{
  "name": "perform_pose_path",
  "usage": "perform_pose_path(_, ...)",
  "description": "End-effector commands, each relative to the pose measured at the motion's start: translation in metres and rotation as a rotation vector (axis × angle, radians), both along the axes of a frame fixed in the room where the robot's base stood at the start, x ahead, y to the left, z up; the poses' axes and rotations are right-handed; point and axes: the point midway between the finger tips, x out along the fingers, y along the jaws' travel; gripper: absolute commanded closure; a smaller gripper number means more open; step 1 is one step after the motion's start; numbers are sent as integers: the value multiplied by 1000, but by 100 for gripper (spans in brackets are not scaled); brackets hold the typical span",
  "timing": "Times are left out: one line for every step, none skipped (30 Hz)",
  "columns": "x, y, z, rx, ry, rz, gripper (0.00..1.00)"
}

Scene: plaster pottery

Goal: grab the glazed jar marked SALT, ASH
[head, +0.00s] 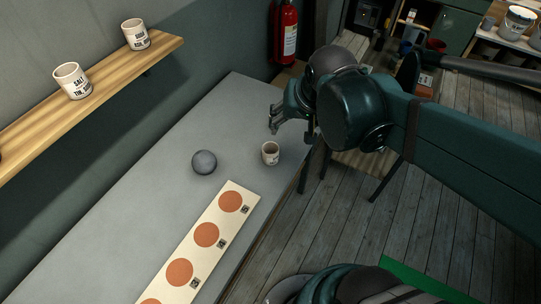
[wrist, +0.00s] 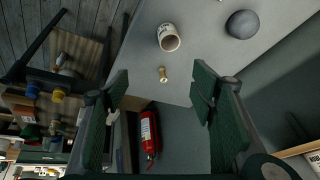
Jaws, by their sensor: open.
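A cream jar (head: 270,153) with a dark mouth stands on the grey table, its label too small to read; a cream jar with dark print also shows in the wrist view (wrist: 169,38). On the wooden shelf stand a near jar (head: 73,81), whose label starts with SALT and seems to show TIN below, and a far jar (head: 136,34) whose label I cannot read clearly. I cannot tell which jar is marked SALT, ASH. My gripper (head: 274,124) is open and empty above the table's far end, beyond the table jar; its spread fingers show in the wrist view (wrist: 160,84).
A pale board (head: 219,218) with several orange discs lies nearer. A small brass piece (wrist: 163,74) lies beside the jar. A red fire extinguisher (head: 286,32) is beyond the table. The left tabletop is clear.

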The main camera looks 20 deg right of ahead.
Motion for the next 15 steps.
perform_pose_path(6, 1, -4, 9, 12, -18, 44)
perform_pose_path(8, 1, -6, 14, 20, -28, 44)
perform_pose_path(11, 2, -9, 22, 31, -44, 44)
perform_pose_path(13, 3, -12, 27, 37, -55, 44)
perform_pose_path(16, 3, -14, 33, 45, -68, 44)
perform_pose_path(19, 4, -17, 40, 56, -82, 44)
perform_pose_path(21, 4, -20, 45, 64, -95, 44)
perform_pose_path(24, 5, -22, 49, 71, -107, 44)
perform_pose_path(27, 6, -26, 56, 81, -123, 44)
perform_pose_path(29, 6, -28, 60, 89, -134, 44)
perform_pose_path(31, 7, -31, 65, 97, -146, 44)
perform_pose_path(35, 8, -35, 71, 106, -161, 44)
perform_pose_path(37, 8, -38, 76, 114, -174, 44)
perform_pose_path(39, 9, -41, 80, 122, -186, 44)
perform_pose_path(42, 10, -45, 85, 132, -203, 44)
